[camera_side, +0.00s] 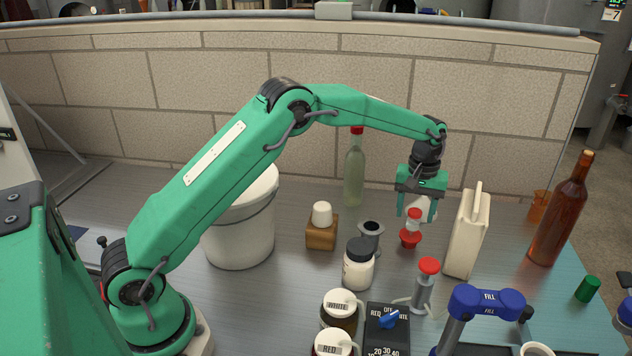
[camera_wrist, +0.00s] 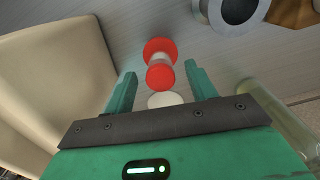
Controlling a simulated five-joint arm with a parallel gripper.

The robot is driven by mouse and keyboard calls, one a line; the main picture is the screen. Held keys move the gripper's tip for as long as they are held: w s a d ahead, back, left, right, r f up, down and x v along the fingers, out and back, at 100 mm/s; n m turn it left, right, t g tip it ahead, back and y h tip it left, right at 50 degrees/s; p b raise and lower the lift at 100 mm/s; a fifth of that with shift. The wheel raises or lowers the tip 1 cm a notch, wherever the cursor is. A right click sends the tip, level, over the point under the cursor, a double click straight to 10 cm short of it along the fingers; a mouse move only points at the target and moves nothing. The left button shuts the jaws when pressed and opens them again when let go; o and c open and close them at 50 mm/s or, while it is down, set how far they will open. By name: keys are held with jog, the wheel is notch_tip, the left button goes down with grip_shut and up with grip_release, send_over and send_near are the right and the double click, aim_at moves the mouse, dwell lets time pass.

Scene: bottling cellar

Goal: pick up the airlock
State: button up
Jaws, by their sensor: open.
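The airlock (camera_side: 411,229), a small piece with red ends and a pale middle, appears to stand upright on the steel bench in the side view. In the wrist view the airlock (camera_wrist: 160,64) shows just beyond the fingertips, in line with the gap between them. My gripper (camera_side: 417,212) is open above it and points down. In the wrist view the gripper's two green fingers (camera_wrist: 158,82) are spread with nothing held. Whether the fingertips reach down beside its red top I cannot tell. A white round thing shows below the airlock in the wrist view, partly hidden by the gripper.
A beige canister (camera_side: 465,235) stands close on the right. A grey cup-like piece (camera_side: 371,236), a white jar (camera_side: 358,266) and a red-topped grey cylinder (camera_side: 424,288) stand near. A green bottle (camera_side: 354,172) is behind, a brown bottle (camera_side: 560,222) far right.

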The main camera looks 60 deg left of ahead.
aim_at(412, 228)
jog(key=shift+f, duration=2.05)
jog(key=shift+c, duration=0.3)
jog(key=c, duration=1)
